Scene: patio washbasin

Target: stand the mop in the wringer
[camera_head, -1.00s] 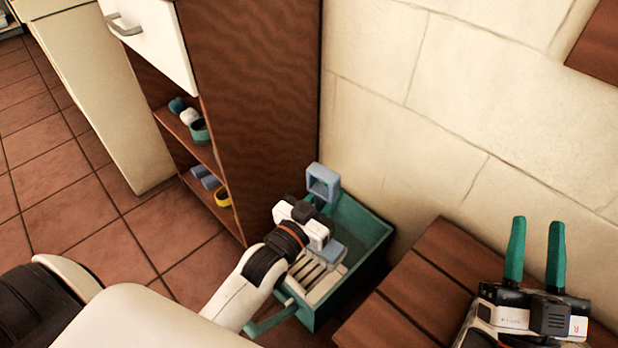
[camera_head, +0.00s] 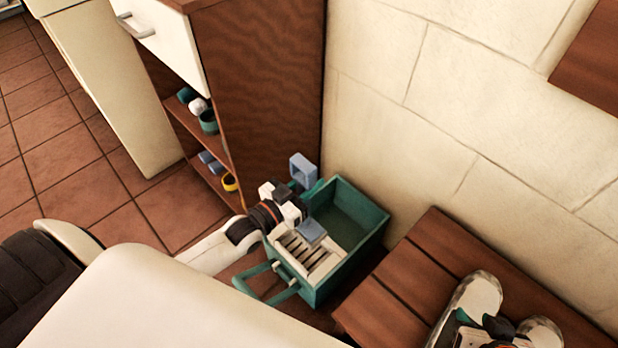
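The wringer is a pale slotted insert (camera_head: 318,262) at the near end of a teal bucket (camera_head: 347,237) on the floor beside the cabinet. A teal bar handle (camera_head: 262,284) sticks out at its near left. My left gripper (camera_head: 297,205) is at the bucket's left rim; its fingers are mostly hidden, so I cannot tell whether it is open or shut. A blue-grey square piece (camera_head: 303,169) shows just beyond it, and another blue-grey block (camera_head: 311,230) at the wringer. My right gripper (camera_head: 470,322) is low at the right, fingers mostly hidden. I cannot make out a mop.
A slatted wooden bench (camera_head: 440,250) stands right of the bucket. A brown cabinet (camera_head: 265,100) with small items on its shelves stands behind left. A pale stone wall (camera_head: 450,110) closes the back. Open tiled floor (camera_head: 70,150) lies at the left.

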